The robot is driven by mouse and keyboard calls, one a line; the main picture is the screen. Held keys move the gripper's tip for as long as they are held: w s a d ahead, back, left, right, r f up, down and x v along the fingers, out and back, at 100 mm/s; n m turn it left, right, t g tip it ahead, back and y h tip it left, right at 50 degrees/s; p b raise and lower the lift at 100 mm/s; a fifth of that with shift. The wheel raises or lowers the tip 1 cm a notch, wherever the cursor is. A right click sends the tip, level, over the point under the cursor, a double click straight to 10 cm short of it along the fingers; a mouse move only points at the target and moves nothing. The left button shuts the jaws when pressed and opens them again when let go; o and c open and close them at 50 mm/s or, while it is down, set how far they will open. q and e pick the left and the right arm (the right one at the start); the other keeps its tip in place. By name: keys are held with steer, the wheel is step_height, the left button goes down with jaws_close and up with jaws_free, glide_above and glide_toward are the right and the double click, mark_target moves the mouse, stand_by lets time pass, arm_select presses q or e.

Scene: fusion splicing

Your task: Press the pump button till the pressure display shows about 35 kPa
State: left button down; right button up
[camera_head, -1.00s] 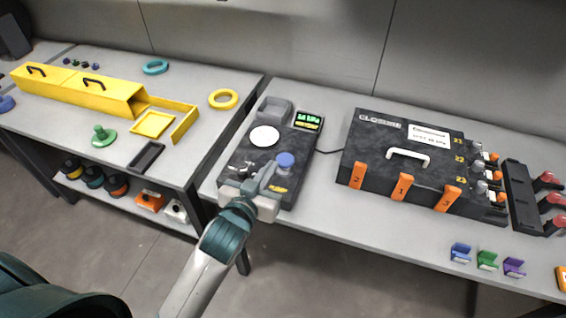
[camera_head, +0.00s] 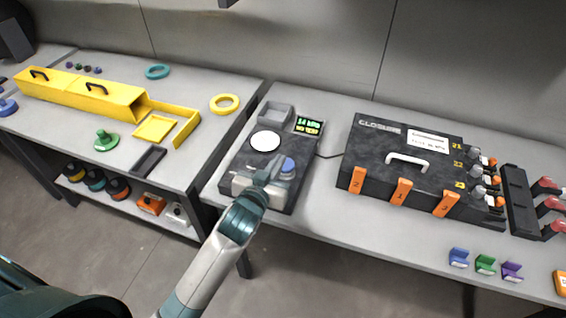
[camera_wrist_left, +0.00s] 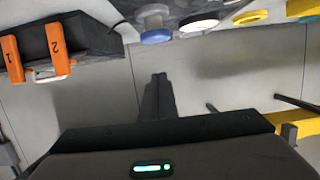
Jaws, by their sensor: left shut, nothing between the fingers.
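The dark pump unit (camera_head: 232,178) stands at the left end of the right-hand table. Its round blue button (camera_head: 288,165) is at the front right, and it also shows in the left wrist view (camera_wrist_left: 157,37). The small pressure display (camera_head: 308,126) at the back right has green and yellow digits; the upper line looks like about 14 kPa, but it is blurred. My left gripper (camera_head: 275,166) is shut and empty, over the front of the pump unit just left of the button. I cannot tell whether it touches. My right gripper is not in view.
The black closure case (camera_head: 385,140) with orange clamps stands to the right, joined by a cable. A gap separates the left table with its yellow box (camera_head: 85,92).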

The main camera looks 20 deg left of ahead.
mark_target(283, 172)
arm_select(q)
steer(key=p+x, duration=0.1)
steer(key=x, duration=0.3)
steer(key=shift+w, duration=0.2)
step_height(283, 172, down, 2)
steer(key=shift+s+f, duration=0.15)
steer(key=shift+f, duration=0.1)
steer(key=shift+f+p, duration=0.35)
steer(key=shift+f, duration=0.4)
step_height(283, 172, down, 3)
steer(key=shift+s+r+b, duration=0.1)
steer(key=shift+b, duration=0.75)
